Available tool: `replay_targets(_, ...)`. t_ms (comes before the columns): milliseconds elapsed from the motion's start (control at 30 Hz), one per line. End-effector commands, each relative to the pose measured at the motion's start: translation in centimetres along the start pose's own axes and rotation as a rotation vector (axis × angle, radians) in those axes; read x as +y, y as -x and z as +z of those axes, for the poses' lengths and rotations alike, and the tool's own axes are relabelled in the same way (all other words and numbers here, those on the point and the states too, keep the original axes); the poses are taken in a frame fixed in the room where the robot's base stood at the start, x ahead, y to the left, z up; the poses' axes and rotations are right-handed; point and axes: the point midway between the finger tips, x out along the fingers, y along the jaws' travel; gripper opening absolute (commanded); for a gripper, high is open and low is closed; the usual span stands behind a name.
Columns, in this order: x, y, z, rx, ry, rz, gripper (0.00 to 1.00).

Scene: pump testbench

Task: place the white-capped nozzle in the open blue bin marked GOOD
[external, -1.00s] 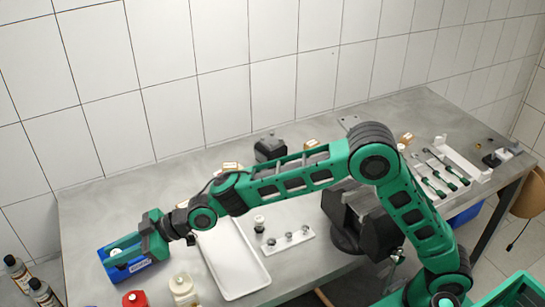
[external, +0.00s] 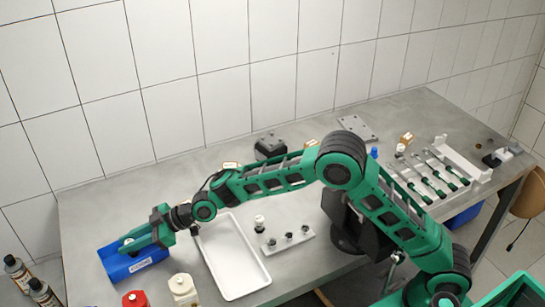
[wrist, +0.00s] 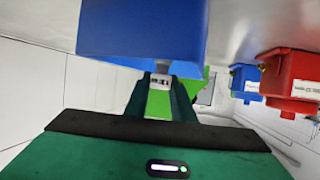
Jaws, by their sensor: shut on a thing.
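My gripper (external: 132,246) is at the far left of the bench, over the blue bin (external: 122,268), with its fingers pointing left. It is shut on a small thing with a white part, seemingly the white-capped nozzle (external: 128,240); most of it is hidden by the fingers. The bin has a white label on its front, too small to read. In the wrist view, a blue bin wall (wrist: 140,30) fills the top centre, close to the fingers (wrist: 160,90), and hides part of the view beyond. I cannot tell whether the nozzle touches the bin.
A white tray (external: 235,262) lies right of the bin. The wrist view shows a red bin (wrist: 292,80) and another blue bin (wrist: 244,82).

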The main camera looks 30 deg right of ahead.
Motion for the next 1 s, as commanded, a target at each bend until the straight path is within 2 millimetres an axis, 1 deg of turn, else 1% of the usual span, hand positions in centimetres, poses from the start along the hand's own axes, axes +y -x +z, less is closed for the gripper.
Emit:
replay_targets(33,0.0,-0.3,0.8,-0.002,0.0,0.0,0.0)
replay_targets(100,0.0,-0.6,1.3,-0.001,0.0,0.0,0.0)
replay_targets(433,0.0,-0.7,1.6,0.0,0.0,0.001,0.0)
replay_targets(467,0.0,-0.7,1.6,0.0,-0.001,0.001,0.25)
replay_targets(500,0.0,-0.7,1.6,0.0,0.0,0.001,0.3)
replay_targets(833,0.0,-0.6,1.4,0.0,0.0,0.001,0.3)
replay_targets(933,0.1,0.2,1.3,0.001,-0.001,0.003,0.3)
replay_targets(1000,0.2,1.2,1.4,0.0,-0.002,0.003,0.3)
